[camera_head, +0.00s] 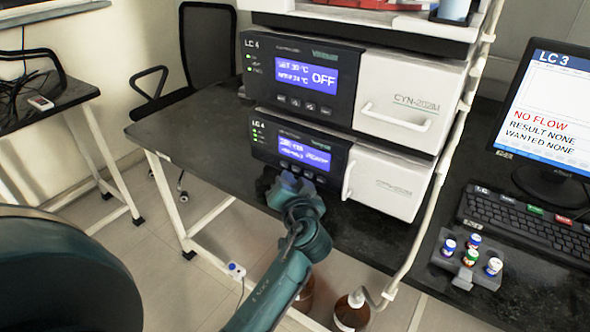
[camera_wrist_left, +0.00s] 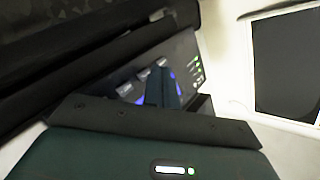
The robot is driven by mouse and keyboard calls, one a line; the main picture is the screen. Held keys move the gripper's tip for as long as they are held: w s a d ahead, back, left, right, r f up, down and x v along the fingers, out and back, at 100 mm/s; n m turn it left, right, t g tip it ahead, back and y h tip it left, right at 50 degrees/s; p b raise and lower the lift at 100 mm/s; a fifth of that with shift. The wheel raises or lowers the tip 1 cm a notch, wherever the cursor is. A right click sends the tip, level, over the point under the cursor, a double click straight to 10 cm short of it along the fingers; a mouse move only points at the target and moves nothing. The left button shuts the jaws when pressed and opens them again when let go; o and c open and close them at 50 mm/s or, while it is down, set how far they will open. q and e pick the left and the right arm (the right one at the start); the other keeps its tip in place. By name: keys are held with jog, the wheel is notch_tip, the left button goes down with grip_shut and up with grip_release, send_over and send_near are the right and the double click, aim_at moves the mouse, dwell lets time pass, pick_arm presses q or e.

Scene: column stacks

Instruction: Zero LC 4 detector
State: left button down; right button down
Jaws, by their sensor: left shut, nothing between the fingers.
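Two white LC 4 units with dark front panels stand stacked on a black bench. The upper unit (camera_head: 350,90) has a blue screen reading a temperature and OFF. The lower unit (camera_head: 340,160) has a blue screen whose small text I cannot read surely. My left gripper (camera_head: 290,182) is shut and empty, close in front of the lower unit's panel below its screen. In the left wrist view the fingers (camera_wrist_left: 160,88) are close to a dark panel with small buttons (camera_wrist_left: 145,74) and green lights; whether they touch it is unclear. My right gripper is not in view.
A monitor (camera_head: 545,110) labelled LC 3 shows NO FLOW, with a keyboard (camera_head: 525,222) below. Several capped vials sit in a grey rack (camera_head: 463,272) at right. A white pole (camera_head: 430,200) stands beside the stack. Bottles (camera_head: 350,315) stand under the bench.

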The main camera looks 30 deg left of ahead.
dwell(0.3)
pick_arm(q)
jog(key=shift+w, duration=0.45)
jog(key=shift+w+b, duration=0.4)
dwell(0.5)
jog(key=shift+s, duration=0.75)
jog(key=shift+s+d+f, duration=0.1)
jog(key=shift+s+f, duration=0.05)
